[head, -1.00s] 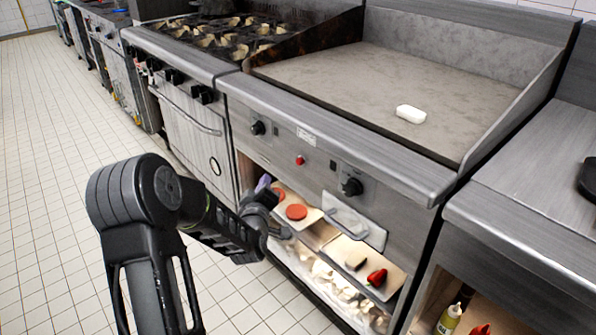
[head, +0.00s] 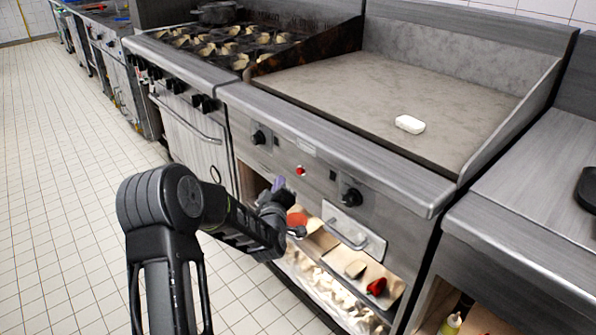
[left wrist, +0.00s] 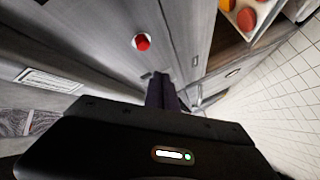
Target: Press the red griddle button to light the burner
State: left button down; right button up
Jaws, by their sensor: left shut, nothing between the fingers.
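The red griddle button (head: 301,170) is a small round knob on the steel front panel of the griddle, between two black knobs. It also shows in the left wrist view (left wrist: 142,42), just beyond and to the left of the fingertips. My left gripper (head: 279,184) is shut and empty in front of the panel, a little left of and below the button. In the left wrist view its fingers (left wrist: 160,78) point toward the panel, apart from the button. My right gripper does not show.
Black knobs (head: 259,137) (head: 352,197) flank the button. A white block (head: 410,124) lies on the griddle plate (head: 350,85). Below the panel, an open shelf holds boards with food, including a red pepper (head: 377,287). The tiled floor (head: 60,200) at left is clear.

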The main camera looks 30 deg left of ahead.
aim_at(300, 171)
pick_arm(q)
jog(key=shift+w+d+b, duration=0.3)
jog(key=shift+w, duration=0.55)
jog(key=shift+w+d+b, duration=0.25)
jog(key=shift+w, duration=0.55)
dwell(0.8)
jog(key=shift+w+d+b, duration=0.1)
jog(key=shift+w+b, duration=0.25)
jog(key=shift+b, duration=0.05)
jog(key=shift+w+d+b, duration=0.15)
jog(key=shift+w+b, duration=0.15)
jog(key=shift+w, duration=0.2)
dwell(0.6)
jog(key=shift+s, duration=0.1)
jog(key=shift+s+a+b, duration=0.25)
jog(key=shift+s+b, duration=0.1)
jog(key=shift+s, duration=0.4)
